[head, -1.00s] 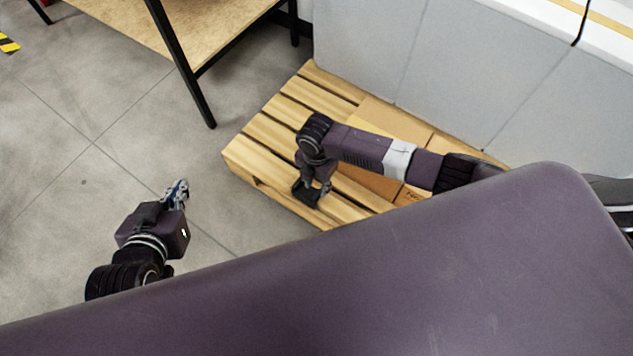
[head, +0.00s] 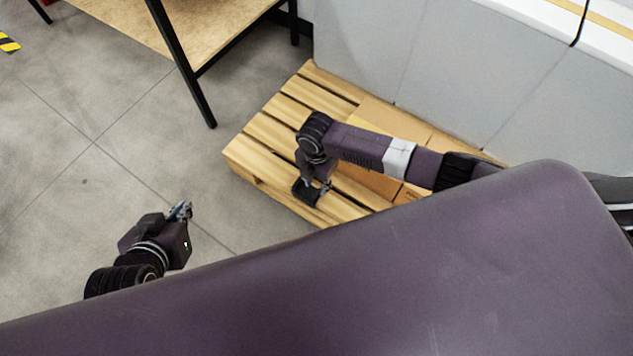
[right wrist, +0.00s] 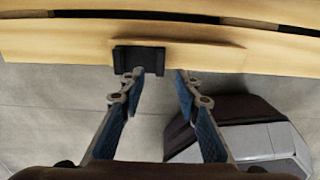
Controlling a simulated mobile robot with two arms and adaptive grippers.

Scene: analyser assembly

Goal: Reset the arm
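My left gripper (head: 181,211) is at the lower left of the head view, over bare floor. Its fingers are small and partly hidden behind its own body, so their spread cannot be told. My right gripper (head: 315,191) points down at the wooden pallet (head: 262,162). The right wrist view shows its two fingers (right wrist: 160,84) apart, with nothing between them. A small black block (right wrist: 138,59) shows beyond the left fingertip in that view, against the pallet's edge. Whether the finger touches it cannot be told.
Flat cardboard boxes (head: 367,180) lie on the pallet under my right arm. Grey cabinet panels (head: 440,75) stand behind it. A table with a wooden top (head: 150,25) and black legs stands at the upper left. The grey floor (head: 70,190) at the left is clear.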

